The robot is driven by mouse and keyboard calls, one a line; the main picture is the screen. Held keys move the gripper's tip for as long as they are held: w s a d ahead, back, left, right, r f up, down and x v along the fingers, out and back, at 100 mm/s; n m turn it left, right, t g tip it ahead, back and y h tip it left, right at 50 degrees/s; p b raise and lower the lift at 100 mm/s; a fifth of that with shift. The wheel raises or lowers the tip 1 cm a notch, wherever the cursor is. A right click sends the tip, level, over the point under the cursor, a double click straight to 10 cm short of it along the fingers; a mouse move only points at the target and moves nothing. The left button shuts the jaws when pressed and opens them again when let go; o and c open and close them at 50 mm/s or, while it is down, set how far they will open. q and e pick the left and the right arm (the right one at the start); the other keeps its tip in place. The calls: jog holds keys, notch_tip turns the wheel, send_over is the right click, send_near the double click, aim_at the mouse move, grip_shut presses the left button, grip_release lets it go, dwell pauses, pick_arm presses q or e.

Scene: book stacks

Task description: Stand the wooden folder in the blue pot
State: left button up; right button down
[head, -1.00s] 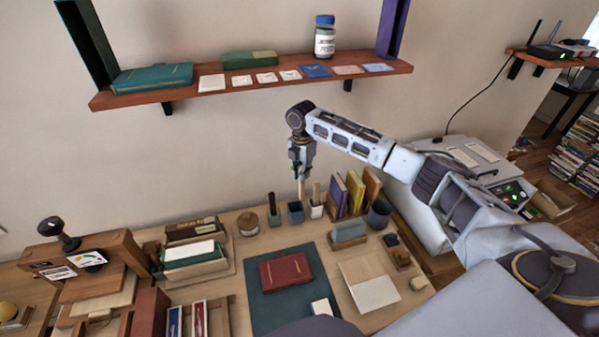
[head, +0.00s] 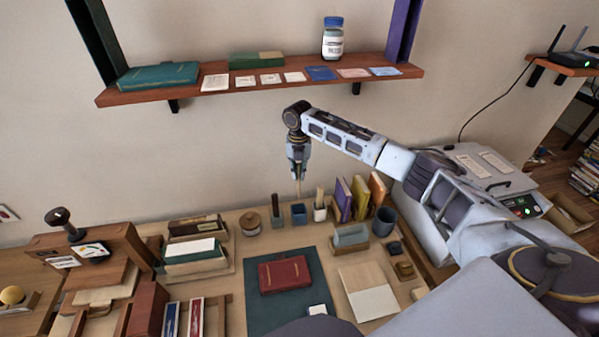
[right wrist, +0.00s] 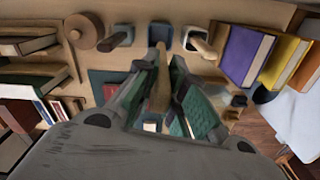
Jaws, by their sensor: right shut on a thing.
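My right gripper (head: 298,165) is above the back of the desk, pointing down. It is shut on the wooden folder (head: 298,187), a thin pale stick hanging below the fingers. In the right wrist view the folder (right wrist: 159,78) runs between the two fingers, its far end close to the blue pot's image. The blue pot (head: 299,215) is a small square pot standing upright on the desk, just below the folder's lower end; it also shows in the right wrist view (right wrist: 160,32). The folder appears to be above the pot, not in it. My left gripper is not in view.
A round wooden jar (head: 250,223) is further left. Upright books (head: 343,200) stand to the right. A shelf (head: 270,83) hangs above.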

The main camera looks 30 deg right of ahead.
aim_at(299, 194)
jog(key=shift+w+n, duration=0.1)
jog(key=shift+n, duration=1.1)
jog(key=shift+f, duration=0.1)
jog(key=shift+f, duration=0.15)
jog(key=shift+f+b, duration=0.95)
jog(key=shift+b, duration=0.05)
jog(key=shift+f+b, duration=1.95)
jog(key=shift+b, duration=0.25)
jog(key=shift+f, duration=0.95)
jog(key=shift+f+b, duration=0.4)
jog(key=shift+f, duration=1.7)
